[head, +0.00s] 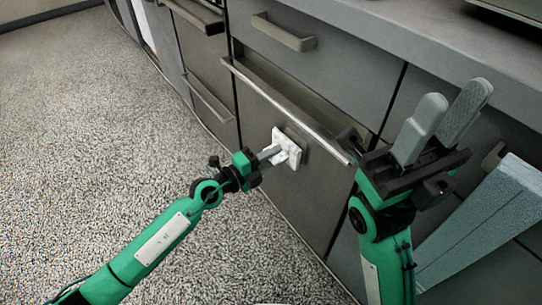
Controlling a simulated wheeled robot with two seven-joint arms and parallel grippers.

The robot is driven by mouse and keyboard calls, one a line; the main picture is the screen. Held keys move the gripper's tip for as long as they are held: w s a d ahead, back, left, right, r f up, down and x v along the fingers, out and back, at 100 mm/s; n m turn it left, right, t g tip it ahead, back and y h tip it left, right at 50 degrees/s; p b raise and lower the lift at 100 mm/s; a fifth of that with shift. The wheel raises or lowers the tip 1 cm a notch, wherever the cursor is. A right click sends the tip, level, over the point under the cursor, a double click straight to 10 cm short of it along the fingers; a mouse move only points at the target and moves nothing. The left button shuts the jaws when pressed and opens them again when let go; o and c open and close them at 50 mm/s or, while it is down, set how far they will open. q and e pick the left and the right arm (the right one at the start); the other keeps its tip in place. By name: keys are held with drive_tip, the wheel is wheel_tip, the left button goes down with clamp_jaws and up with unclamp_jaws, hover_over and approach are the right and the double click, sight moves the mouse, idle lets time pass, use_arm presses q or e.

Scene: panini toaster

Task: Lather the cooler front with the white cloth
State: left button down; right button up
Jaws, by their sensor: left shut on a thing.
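My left gripper (272,153) reaches in from the left and is shut on the cloth, at the cooler front. Whether the cloth presses flat on the panel is hard to tell. My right gripper (445,122) is raised at the right, in front of the cabinets. Its two grey fingers point up and stand apart, with nothing between them.
A drawer with a grey handle (284,33) lies above the cooler front, under the grey countertop (415,42). A pale blue-grey panel (490,222) stands at the lower right. More cabinet fronts run to the upper left. The speckled floor (90,130) at left is clear.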

use_arm(q)
drive_tip(key=shift+w+d+p, duration=0.35)
drive_tip(key=shift+d+p, duration=0.05)
drive_tip(key=shift+p, duration=0.05)
idle(1.5)
drive_tip(key=shift+w+a, duration=0.1)
drive_tip(key=shift+a, duration=0.05)
idle(1.2)
drive_tip(key=shift+w+a, duration=0.55)
drive_tip(key=shift+w, duration=0.25)
drive_tip(key=shift+v, duration=0.8)
drive_tip(key=shift+d, duration=0.1)
